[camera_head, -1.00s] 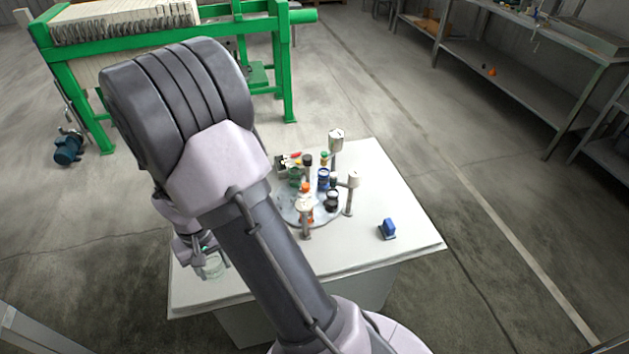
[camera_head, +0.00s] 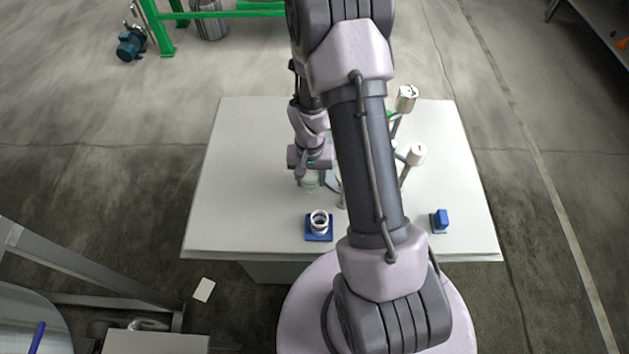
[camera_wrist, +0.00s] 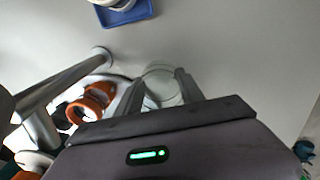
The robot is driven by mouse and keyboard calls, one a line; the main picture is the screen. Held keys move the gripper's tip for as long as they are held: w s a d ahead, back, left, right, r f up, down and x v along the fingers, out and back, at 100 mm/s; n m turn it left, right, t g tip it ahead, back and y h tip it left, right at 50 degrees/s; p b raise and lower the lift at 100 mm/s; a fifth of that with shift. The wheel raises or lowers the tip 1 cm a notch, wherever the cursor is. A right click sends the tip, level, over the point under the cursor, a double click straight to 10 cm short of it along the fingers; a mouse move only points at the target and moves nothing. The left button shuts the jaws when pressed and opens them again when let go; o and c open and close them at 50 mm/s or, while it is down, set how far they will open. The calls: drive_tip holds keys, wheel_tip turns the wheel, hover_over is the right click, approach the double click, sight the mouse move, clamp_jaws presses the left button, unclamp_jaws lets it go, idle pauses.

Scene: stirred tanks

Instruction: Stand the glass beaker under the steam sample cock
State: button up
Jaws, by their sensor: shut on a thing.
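My gripper (camera_head: 312,174) is shut on the clear glass beaker (camera_head: 309,184), above the left-middle of the white table. In the wrist view the two fingers (camera_wrist: 158,88) hold the beaker (camera_wrist: 161,76) between them. I cannot tell whether its base touches the table. Orange valve-like fittings (camera_wrist: 92,103) and a grey metal post (camera_wrist: 68,80) stand just left of the beaker in the wrist view. Which fitting is the steam sample cock, I cannot tell. In the head view my arm hides most of the fittings.
The white table (camera_head: 245,170) is clear on its left side. A blue holder with white rings (camera_head: 319,223) sits near the front edge. A blue block (camera_head: 440,220) is at front right. White-headed posts (camera_head: 407,98) (camera_head: 415,155) rise right of my arm.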

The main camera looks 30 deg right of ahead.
drive_tip(key=shift+f, duration=0.8)
drive_tip(key=shift+f+b, duration=0.25)
drive_tip(key=shift+b, duration=0.05)
drive_tip(key=o, duration=1.1)
drive_tip(key=shift+r, duration=0.1)
drive_tip(key=shift+c, duration=0.2)
